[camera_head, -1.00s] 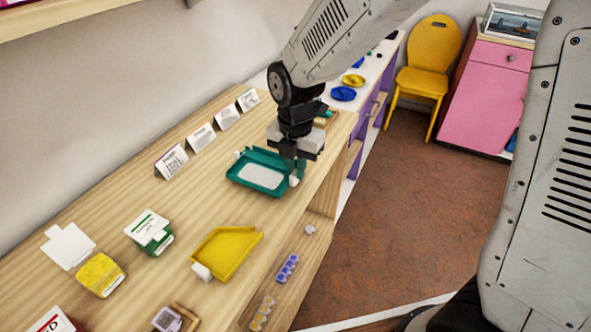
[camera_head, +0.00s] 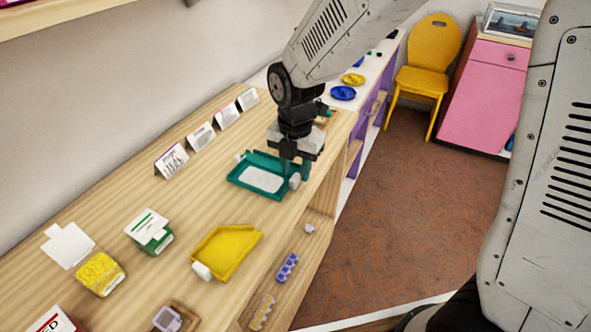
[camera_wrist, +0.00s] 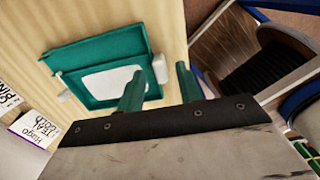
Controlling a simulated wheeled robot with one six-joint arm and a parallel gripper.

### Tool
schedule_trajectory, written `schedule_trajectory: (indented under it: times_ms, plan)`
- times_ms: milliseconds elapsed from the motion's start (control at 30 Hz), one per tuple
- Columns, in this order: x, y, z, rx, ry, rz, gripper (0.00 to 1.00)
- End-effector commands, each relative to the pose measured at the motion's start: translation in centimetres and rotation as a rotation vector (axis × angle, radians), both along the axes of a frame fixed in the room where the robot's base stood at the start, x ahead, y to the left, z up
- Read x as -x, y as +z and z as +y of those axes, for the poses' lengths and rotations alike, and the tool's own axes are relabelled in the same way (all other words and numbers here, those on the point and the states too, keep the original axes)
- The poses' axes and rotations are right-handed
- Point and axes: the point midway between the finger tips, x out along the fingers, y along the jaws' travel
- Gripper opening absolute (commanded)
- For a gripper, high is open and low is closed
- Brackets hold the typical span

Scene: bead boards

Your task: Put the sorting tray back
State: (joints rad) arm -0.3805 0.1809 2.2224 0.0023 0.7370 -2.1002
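A teal tray (camera_head: 240,181) with a white inner panel lies on the wooden counter and has small white knobs at two of its sides. It also shows in the wrist view (camera_wrist: 72,88). My gripper (camera_head: 295,170) points down at the tray's right side, just above the near white knob (camera_head: 295,182). Its two teal fingers stand apart in the wrist view (camera_wrist: 160,88), with the knob (camera_wrist: 160,68) showing in the gap between them. Contact with the knob cannot be told. A yellow tray (camera_head: 228,250) with a white knob lies nearer on the counter.
Several folded cards (camera_head: 201,136) stand along the back of the counter. A yellow box (camera_head: 101,273) and a green box (camera_head: 152,233) stand at the left. Bead pieces (camera_head: 287,267) lie near the front edge. The floor (camera_head: 405,230) at right is clear.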

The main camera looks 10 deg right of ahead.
Motion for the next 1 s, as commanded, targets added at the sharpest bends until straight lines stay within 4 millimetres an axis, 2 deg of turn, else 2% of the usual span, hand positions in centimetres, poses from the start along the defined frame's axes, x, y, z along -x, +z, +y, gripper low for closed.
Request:
schedule_trajectory:
  times_ms: [300, 433, 600, 867, 967, 1000]
  plan:
    - [-0.1, 6.9, 0.0, -0.003, 0.000, -0.006, 0.35]
    - [0.0, 9.2, 0.0, -0.002, 0.000, -0.005, 0.35]
    - [0.0, 10.8, 0.0, -0.001, 0.000, -0.003, 0.35]
    - [0.2, 11.4, -0.3, -0.001, -0.021, -0.003, 0.35]
    - [1.1, 12.3, -1.6, -0.004, -0.146, -0.011, 0.35]
    - [1.8, 12.9, -2.5, -0.008, -0.236, -0.016, 0.35]
